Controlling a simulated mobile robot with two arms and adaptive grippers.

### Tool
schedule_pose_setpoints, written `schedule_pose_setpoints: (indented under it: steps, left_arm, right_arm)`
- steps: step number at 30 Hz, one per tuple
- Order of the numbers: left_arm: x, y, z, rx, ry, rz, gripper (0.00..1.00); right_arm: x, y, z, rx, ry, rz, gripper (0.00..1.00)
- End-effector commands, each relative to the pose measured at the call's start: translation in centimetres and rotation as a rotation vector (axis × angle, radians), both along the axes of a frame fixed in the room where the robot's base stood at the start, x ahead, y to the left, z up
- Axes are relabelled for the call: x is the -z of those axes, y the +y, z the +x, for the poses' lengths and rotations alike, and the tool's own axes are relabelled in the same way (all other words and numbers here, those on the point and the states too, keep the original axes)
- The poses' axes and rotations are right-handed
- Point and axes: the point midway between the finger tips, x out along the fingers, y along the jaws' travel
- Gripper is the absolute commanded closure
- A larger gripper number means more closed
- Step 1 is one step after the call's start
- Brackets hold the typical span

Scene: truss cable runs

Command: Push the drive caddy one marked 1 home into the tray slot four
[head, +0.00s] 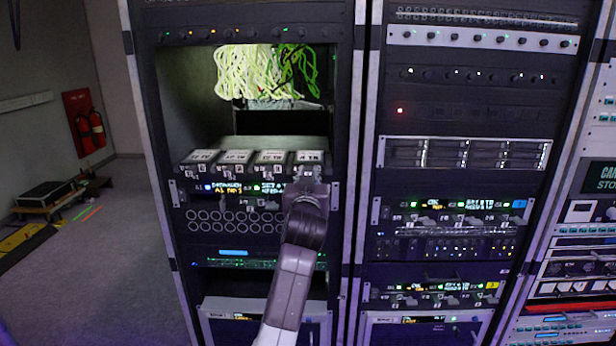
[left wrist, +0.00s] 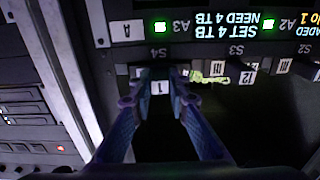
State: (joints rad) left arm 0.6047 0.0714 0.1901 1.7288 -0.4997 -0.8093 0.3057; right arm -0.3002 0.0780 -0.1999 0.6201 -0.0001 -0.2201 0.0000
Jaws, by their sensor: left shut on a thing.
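The drive caddy marked 1 (left wrist: 160,87) shows its pale label between my left fingers in the left wrist view, directly by the S4 mark (left wrist: 158,52) of the tray. My left gripper (left wrist: 160,78) is shut on this caddy. In the head view the left gripper (head: 308,190) is at the rightmost position of the tray front (head: 238,171) and hides the caddy's front there. I cannot tell how deep the caddy sits. My right gripper is in neither view.
Other caddies with number labels (left wrist: 247,72) sit at the neighbouring slots. A lit status strip (head: 240,188) runs along the tray. Yellow-green cables (head: 262,72) hang in the open bay above. A second rack (head: 460,110) stands close on the right; floor (head: 110,260) at left is mostly clear.

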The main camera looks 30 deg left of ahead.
Motion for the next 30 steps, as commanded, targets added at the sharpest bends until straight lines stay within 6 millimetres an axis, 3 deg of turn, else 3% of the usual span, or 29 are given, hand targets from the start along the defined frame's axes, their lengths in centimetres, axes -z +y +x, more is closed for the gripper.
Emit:
schedule_pose_setpoints:
  steps: [6, 7, 12, 23, 30]
  left_arm:
    - [-0.2, 0.3, 0.5, 0.0, -0.004, 0.003, 1.0]
    - [-0.2, 0.3, 0.5, 0.0, -0.003, 0.002, 0.82]
    - [-0.1, 0.3, 0.5, 0.0, -0.003, 0.002, 0.64]
    - [0.1, 0.1, 0.2, 0.0, 0.002, -0.001, 0.64]
    - [0.1, -1.6, -2.5, 0.001, 0.0, -0.001, 0.64]
  right_arm:
    - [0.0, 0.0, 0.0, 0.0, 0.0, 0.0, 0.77]
    - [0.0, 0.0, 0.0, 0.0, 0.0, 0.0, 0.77]
    - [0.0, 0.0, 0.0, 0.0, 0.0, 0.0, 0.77]
    - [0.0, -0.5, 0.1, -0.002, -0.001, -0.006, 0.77]
    - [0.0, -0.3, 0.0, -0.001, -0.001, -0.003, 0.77]
